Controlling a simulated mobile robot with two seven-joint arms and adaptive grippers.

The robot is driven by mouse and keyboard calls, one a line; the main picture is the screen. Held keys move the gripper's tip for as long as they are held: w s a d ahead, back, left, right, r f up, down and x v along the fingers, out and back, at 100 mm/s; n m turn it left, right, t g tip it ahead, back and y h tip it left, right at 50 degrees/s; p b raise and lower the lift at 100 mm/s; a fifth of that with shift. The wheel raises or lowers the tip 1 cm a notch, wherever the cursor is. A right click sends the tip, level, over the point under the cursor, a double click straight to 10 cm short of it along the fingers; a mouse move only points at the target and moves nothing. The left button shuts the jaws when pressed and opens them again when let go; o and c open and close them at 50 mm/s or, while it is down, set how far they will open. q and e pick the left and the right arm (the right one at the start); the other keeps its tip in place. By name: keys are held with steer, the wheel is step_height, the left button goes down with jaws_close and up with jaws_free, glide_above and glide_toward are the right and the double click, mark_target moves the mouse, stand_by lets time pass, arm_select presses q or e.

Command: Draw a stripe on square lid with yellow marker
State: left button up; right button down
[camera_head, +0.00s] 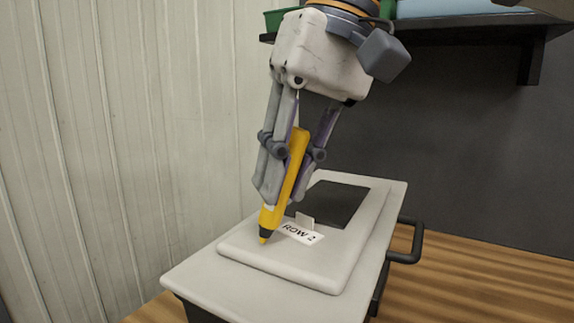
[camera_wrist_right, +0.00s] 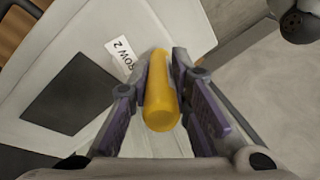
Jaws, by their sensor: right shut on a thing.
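My right gripper (camera_head: 285,190) is shut on the yellow marker (camera_head: 289,178) and holds it tilted, its dark tip low. The tip is at or just above the pale square lid (camera_head: 320,268), left of a white label reading "ROW 2" (camera_head: 302,233); I cannot tell whether it touches. In the right wrist view the marker (camera_wrist_right: 160,98) sits between the two finger pads, with the label (camera_wrist_right: 122,58) beside it. No yellow stripe shows on the visible lid. My left gripper is not in view.
The lid is on a pale box top (camera_head: 205,280) with a dark rectangular panel (camera_head: 333,203) behind the label and a dark handle (camera_head: 410,245) at right. A wooden surface (camera_head: 450,280) lies below. A dark shelf (camera_head: 470,30) is above, and a pale ribbed wall stands at left.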

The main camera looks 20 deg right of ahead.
steer(key=shift+f, duration=0.1)
steer(key=shift+s+d, duration=0.1)
steer(key=shift+s+d, duration=0.15)
steer(key=shift+s, duration=0.05)
stand_by(0.5)
steer(key=shift+s+d, duration=0.2)
steer(key=shift+s, duration=0.05)
steer(key=shift+f, duration=0.1)
steer(key=shift+s+d, duration=0.25)
stand_by(0.4)
